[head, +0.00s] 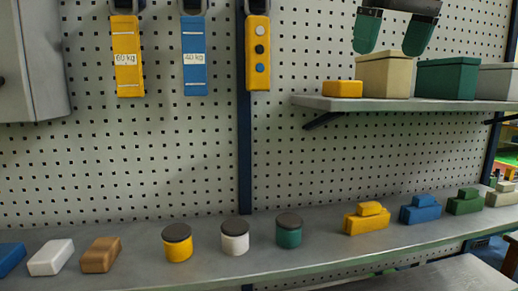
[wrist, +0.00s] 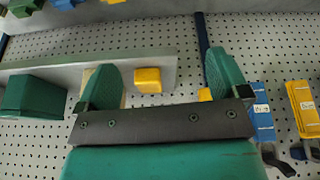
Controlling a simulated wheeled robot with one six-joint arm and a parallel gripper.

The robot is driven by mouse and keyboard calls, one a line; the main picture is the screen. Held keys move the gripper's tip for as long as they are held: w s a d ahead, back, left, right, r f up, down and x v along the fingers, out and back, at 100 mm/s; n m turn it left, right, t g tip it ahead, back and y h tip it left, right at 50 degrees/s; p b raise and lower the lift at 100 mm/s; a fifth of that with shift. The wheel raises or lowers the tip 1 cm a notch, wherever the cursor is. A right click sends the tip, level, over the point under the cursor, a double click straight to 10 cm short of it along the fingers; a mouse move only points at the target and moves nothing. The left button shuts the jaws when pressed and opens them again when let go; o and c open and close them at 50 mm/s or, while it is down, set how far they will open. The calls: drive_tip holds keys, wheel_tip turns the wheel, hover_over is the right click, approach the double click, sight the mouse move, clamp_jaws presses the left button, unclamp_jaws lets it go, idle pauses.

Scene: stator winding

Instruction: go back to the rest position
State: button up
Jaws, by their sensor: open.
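My gripper (head: 393,40) is at the top right of the head view, with its two green fingers pointing down above the wall shelf. The fingers are spread apart with nothing between them. In the wrist view my gripper (wrist: 163,68) is also open and empty, its fingers wide apart. A beige box (head: 384,78) stands on the shelf just below the fingers in the head view. A small yellow block (head: 342,89) lies to its left on the shelf and shows between the fingers in the wrist view (wrist: 148,80).
The shelf (head: 400,104) also holds a green box (head: 447,79) and a grey box (head: 497,82). Tagged yellow (head: 126,57) and blue (head: 194,56) pieces and a yellow button pendant (head: 257,53) hang on the pegboard. The bench (head: 130,268) carries bars, lidded jars and stepped blocks.

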drive_tip(key=s+a+f+n+g+y+b, duration=0.1)
drive_tip(key=s+f+b, duration=0.3)
drive_tip(key=f, duration=1.1)
drive_tip(key=s+a+f+n+g+y+b, duration=0.1)
drive_tip(key=s+a+f+b, duration=0.1)
drive_tip(key=s+f+b, duration=0.3)
drive_tip(key=s+a+f+n+g+y+b, duration=0.1)
drive_tip(key=s+f+b, duration=0.4)
drive_tip(key=f, duration=2.2)
drive_tip(key=s, duration=0.5)
drive_tip(key=shift+s+a+g, duration=0.2)
drive_tip(key=shift+a+g, duration=0.15)
drive_tip(key=shift+g, duration=0.05)
